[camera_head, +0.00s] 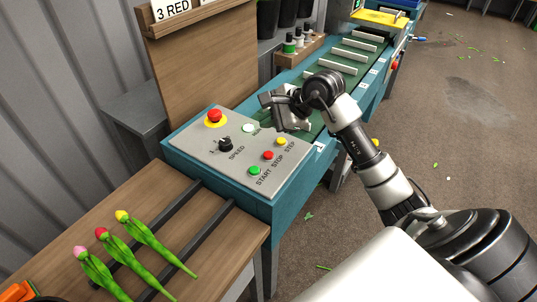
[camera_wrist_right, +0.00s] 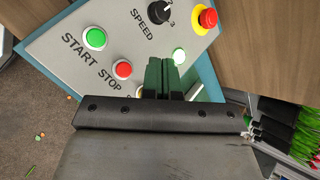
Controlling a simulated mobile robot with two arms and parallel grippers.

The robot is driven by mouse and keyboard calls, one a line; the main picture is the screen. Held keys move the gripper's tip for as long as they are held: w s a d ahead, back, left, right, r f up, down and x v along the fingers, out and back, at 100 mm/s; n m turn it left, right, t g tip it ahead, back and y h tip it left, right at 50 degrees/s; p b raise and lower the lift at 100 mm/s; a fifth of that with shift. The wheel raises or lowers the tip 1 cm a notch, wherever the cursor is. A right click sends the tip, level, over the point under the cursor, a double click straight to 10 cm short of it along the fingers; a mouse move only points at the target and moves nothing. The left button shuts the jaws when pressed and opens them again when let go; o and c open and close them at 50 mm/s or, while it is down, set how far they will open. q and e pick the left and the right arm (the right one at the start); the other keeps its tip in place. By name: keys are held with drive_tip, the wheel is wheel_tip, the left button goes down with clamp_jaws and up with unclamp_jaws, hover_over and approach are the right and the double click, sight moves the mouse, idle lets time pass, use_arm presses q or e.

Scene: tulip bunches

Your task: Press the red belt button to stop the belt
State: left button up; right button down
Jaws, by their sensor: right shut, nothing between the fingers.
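The red STOP button (camera_head: 268,155) sits on the grey control panel (camera_head: 205,150), between the green START button (camera_head: 255,170) and the yellow STEP button (camera_head: 281,141). In the wrist view the red STOP button (camera_wrist_right: 122,69) is uncovered, left of my fingers. My right gripper (camera_head: 270,108) is shut and empty above the panel's far right part, near the pale RUN lamp (camera_head: 249,128). In the wrist view the right gripper's fingertips (camera_wrist_right: 163,62) are together beside that lamp (camera_wrist_right: 178,55). The gripper appears apart from the STOP button. My left gripper is not in view.
A red mushroom button on a yellow base (camera_head: 214,117) and a black SPEED knob (camera_head: 225,145) share the panel. The green belt (camera_head: 335,75) with pale dividers runs behind my gripper. Tulips (camera_head: 135,250) lie on the wooden table (camera_head: 215,265) at front left.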

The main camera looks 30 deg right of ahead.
drive_tip(key=b, duration=0.4)
hover_over(268, 155)
wheel_tip(268, 155, down, 6)
drive_tip(key=shift+s+f, duration=0.1)
drive_tip(key=shift+f, duration=0.15)
drive_tip(key=shift+f+b, duration=0.35)
drive_tip(key=shift+f, duration=0.25)
idle(1.1)
drive_tip(key=shift+f+b, duration=0.4)
drive_tip(key=shift+b, duration=0.15)
drive_tip(key=shift+f+b, duration=0.4)
drive_tip(key=shift+b, duration=0.1)
idle(0.4)
drive_tip(key=shift+r, duration=0.15)
drive_tip(key=shift+r+p, duration=0.4)
drive_tip(key=shift+r, duration=0.3)
drive_tip(key=shift+r, duration=0.1)
